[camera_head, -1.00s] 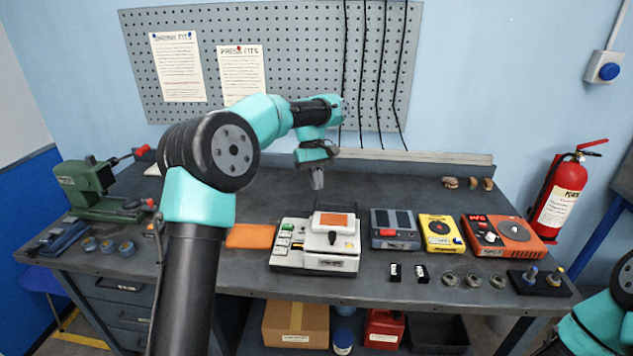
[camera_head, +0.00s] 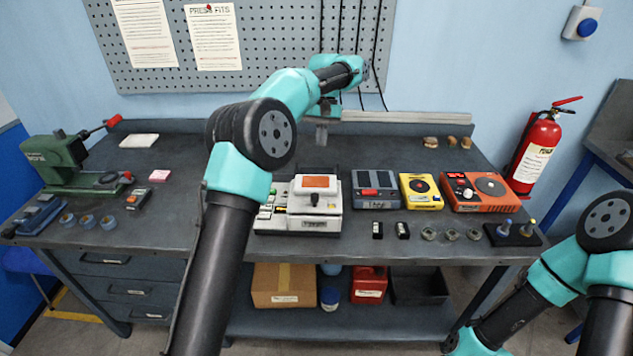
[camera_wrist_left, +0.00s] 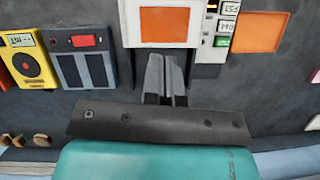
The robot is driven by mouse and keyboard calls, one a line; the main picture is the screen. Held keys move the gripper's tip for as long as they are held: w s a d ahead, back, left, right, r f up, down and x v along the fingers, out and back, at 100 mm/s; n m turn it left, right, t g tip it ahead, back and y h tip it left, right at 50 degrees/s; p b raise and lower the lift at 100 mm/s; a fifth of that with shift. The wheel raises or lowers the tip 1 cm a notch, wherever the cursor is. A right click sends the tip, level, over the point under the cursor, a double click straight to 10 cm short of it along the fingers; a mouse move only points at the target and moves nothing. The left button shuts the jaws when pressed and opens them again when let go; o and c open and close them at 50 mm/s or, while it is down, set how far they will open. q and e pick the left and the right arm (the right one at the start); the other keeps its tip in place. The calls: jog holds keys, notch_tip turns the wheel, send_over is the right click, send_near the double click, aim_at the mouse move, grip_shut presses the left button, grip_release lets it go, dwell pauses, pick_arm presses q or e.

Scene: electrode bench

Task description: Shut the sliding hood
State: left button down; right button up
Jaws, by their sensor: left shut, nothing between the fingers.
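The white machine (camera_head: 270,225) stands on the bench's front middle, with green and red buttons on its left. Its sliding hood (camera_head: 315,205) is white with an orange window and a black knob at the front. In the left wrist view the hood (camera_wrist_left: 130,25) shows at the top, its orange window just beyond my fingers. My left gripper (camera_head: 321,138) points down behind the hood, towards the back of the bench. It is shut and empty; its fingers (camera_wrist_left: 164,70) show close to the hood's rear edge; contact cannot be told. My right gripper is out of view.
Right of the machine stand a grey box with a red switch (camera_head: 377,190), a yellow device (camera_head: 421,191) and an orange device (camera_head: 479,191). Small black blocks and metal rings lie in front. A green press (camera_head: 65,160) stands far left. The back of the bench is mostly clear.

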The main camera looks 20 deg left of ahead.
aim_at(316, 194)
pick_arm(q)
jog(key=x, duration=1)
jog(key=shift+s+f, duration=0.1)
jog(key=shift+s+d, duration=0.15)
jog(key=shift+s, duration=0.8)
jog(key=shift+s+d, duration=0.1)
jog(key=shift+s, duration=0.85)
jog(key=shift+s+d, duration=0.15)
jog(key=shift+s, duration=0.4)
jog(key=shift+s+d, duration=0.15)
jog(key=shift+s, duration=0.4)
jog(key=shift+w, duration=0.2)
